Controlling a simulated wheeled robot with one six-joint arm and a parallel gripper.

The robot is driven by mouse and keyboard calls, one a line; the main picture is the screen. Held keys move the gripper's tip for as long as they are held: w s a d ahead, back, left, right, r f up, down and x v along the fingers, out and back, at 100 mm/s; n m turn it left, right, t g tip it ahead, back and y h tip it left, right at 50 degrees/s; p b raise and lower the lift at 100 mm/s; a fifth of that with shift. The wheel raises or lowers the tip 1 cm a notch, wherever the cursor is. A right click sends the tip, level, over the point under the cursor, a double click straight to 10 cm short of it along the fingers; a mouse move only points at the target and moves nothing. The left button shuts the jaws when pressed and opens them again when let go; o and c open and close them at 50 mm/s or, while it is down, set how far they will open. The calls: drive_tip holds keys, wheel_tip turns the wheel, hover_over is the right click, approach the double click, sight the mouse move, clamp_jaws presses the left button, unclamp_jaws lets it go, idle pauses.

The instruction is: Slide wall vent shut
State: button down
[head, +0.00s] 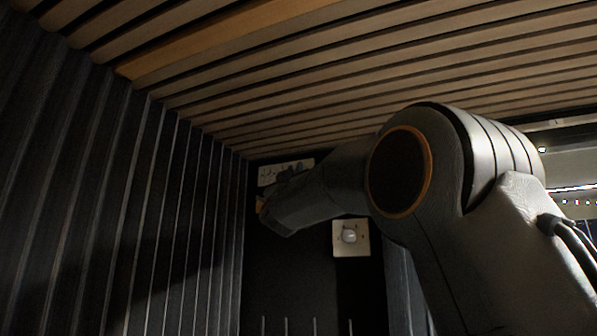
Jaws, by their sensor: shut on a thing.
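The wall vent (268,174) is a small pale plate with dark openings, high on the dark end wall just under the slatted ceiling. My gripper (287,176) is at the lower edge of the vent, in front of it. It is shut on a part of the vent, but the fingers are small and dark here. My forearm and wrist hide part of the vent and most of the gripper. I cannot tell how far the vent's slide stands open.
A square pale plate with a round white knob (350,236) sits on the end wall below my forearm. A dark ribbed wall (150,200) runs along the left. The wooden slatted ceiling (300,70) is close above my arm. A brighter opening shows at far right.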

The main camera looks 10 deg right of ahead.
drive_tip(key=shift+a, duration=0.1)
drive_tip(key=c, duration=1.7)
unclamp_jaws()
drive_tip(key=shift+w+a, duration=0.1)
drive_tip(key=shift+a, duration=0.05)
drive_tip(key=shift+o, duration=0.2)
drive_tip(key=shift+s+f, duration=0.2)
drive_tip(key=b+v, duration=0.4)
drive_tip(key=v, duration=0.3)
drive_tip(key=shift+s+f, duration=0.1)
drive_tip(key=shift+s, duration=0.05)
